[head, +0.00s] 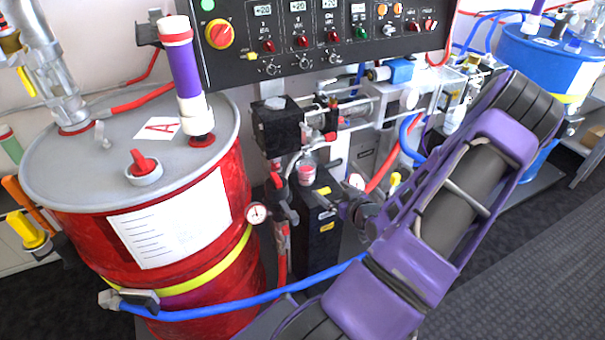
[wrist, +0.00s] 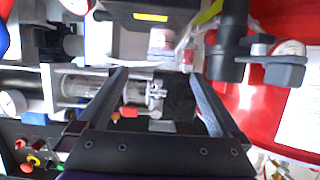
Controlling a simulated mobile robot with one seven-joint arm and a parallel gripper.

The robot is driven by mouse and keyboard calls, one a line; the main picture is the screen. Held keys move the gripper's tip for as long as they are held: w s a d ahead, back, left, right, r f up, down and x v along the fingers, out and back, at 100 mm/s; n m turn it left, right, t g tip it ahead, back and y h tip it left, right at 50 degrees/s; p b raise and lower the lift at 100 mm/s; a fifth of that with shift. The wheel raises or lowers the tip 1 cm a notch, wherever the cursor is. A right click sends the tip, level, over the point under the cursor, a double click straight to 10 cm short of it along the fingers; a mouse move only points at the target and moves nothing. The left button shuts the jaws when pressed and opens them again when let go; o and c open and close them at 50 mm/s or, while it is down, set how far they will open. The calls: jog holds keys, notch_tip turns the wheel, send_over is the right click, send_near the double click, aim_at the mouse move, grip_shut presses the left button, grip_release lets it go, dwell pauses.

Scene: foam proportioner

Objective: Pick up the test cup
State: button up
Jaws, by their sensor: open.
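A small clear cup with pinkish-red in it (head: 307,170), apparently the test cup, stands upright by the top of a black box in the middle of the head view. In the wrist view the pale, pinkish cup (wrist: 161,43) shows beyond the fingertips, near the top centre. My gripper (wrist: 158,76) is open, with nothing between its fingertips and a gap to the cup. In the head view my purple arm comes in from the right; its gripper end is small and partly hidden, right of the black box.
The black box (head: 318,228) has yellow labels. A red drum (head: 200,275) stands at left, with a gauge (head: 257,213) beside it. Pipes and valves crowd behind the cup, under a control panel (head: 330,30). A blue hose (head: 240,303) crosses in front. A blue drum (head: 545,60) stands far right.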

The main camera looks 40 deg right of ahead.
aim_at(311, 175)
jog(key=b+x, duration=0.1)
jog(key=x, duration=1)
jog(key=shift+a+x, duration=0.15)
jog(key=shift+x, duration=1.35)
jog(key=shift+a+x, duration=0.1)
jog(key=shift+x, duration=1.45)
jog(key=shift+w, duration=0.1)
jog(key=shift+c, duration=0.2)
jog(key=shift+r, duration=0.15)
jog(key=c, duration=1.5)
